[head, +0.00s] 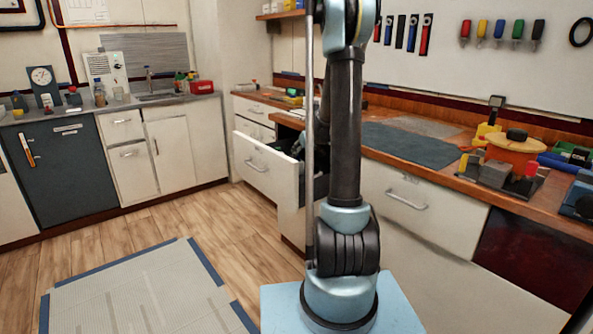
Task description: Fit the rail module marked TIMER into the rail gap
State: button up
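I cannot make out a module marked TIMER or a rail with a gap in the head view. A white drawer (262,168) under the wooden workbench is pulled open. Its inside is mostly hidden by its front and by my arm. My arm rises in front of the bench and hides part of it. A small dark shape shows at the drawer's opening, beside my arm. It may be my gripper, but I cannot see fingers, whether they are open, or anything held.
White cabinets and a dark cabinet (62,170) stand at the left. The wooden floor and grey floor mat (140,296) are clear.

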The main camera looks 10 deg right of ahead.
jog(key=shift+x, duration=2.8)
jog(key=shift+w+a+r, duration=0.1)
jog(key=shift+r, duration=0.05)
jog(key=shift+c, duration=0.5)
grip_shut()
